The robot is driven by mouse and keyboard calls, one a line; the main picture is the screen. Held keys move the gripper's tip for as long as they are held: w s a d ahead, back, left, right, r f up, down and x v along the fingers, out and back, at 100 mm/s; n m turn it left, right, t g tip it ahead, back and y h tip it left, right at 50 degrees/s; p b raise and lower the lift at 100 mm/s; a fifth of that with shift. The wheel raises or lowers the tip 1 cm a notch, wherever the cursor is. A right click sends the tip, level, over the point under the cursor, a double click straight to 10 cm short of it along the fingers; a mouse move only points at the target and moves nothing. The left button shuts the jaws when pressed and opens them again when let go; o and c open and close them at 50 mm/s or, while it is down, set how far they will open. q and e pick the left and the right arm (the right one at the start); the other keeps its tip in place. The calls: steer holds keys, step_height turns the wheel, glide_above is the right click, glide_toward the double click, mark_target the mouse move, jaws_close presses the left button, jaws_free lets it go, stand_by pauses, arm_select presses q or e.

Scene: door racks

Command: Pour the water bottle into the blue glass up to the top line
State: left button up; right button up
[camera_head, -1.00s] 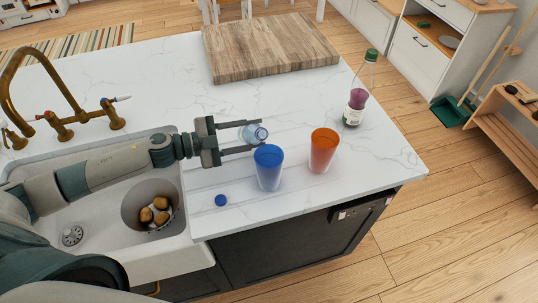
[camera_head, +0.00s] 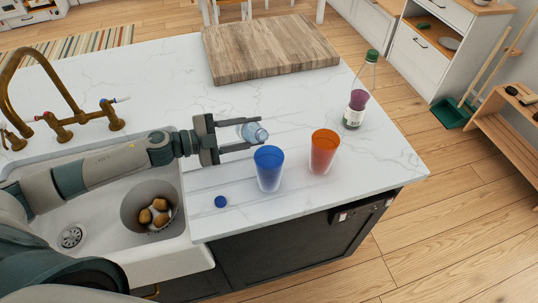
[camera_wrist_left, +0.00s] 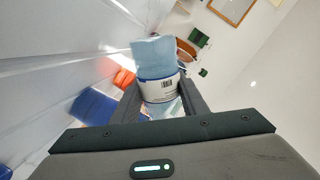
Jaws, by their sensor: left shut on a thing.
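My left gripper (camera_head: 256,133) is shut on the clear water bottle (camera_head: 253,131), which it holds tilted above the counter, just behind the blue glass. The left wrist view shows the bottle (camera_wrist_left: 155,58) between the fingers (camera_wrist_left: 158,100), with a white label. The blue glass (camera_head: 269,169) stands upright near the counter's front edge; part of it shows in the wrist view (camera_wrist_left: 92,107). No stream of water is visible. The line on the glass and any water inside are too small to tell. My right gripper is not in view.
An orange glass (camera_head: 324,152) stands close to the right of the blue glass. A green-capped bottle (camera_head: 358,95) stands at the counter's right edge. A blue cap (camera_head: 220,201) lies in front. A wooden board (camera_head: 268,48) lies behind; the sink (camera_head: 105,225) is at left.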

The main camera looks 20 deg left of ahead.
arm_select(q)
steer(key=shift+s+r, duration=0.1)
steer(key=shift+r, duration=0.05)
steer(key=shift+w+a+r+m, duration=0.1)
steer(key=shift+w+m, duration=0.15)
steer(key=shift+m, duration=0.05)
steer(key=shift+s+r, duration=0.1)
steer(key=shift+r, duration=0.1)
steer(key=shift+w+a, duration=0.1)
steer(key=shift+w, duration=0.1)
steer(key=shift+s+r+m, duration=0.15)
steer(key=shift+r+m, duration=0.15)
steer(key=shift+m, duration=0.1)
steer(key=shift+w+y, duration=0.2)
steer(key=shift+y, duration=0.1)
steer(key=shift+s+r+m, duration=0.1)
steer(key=shift+r+m, duration=0.15)
steer(key=shift+m, duration=0.05)
steer(key=shift+w+a, duration=0.15)
steer(key=shift+w, duration=0.05)
steer(key=shift+s, duration=0.15)
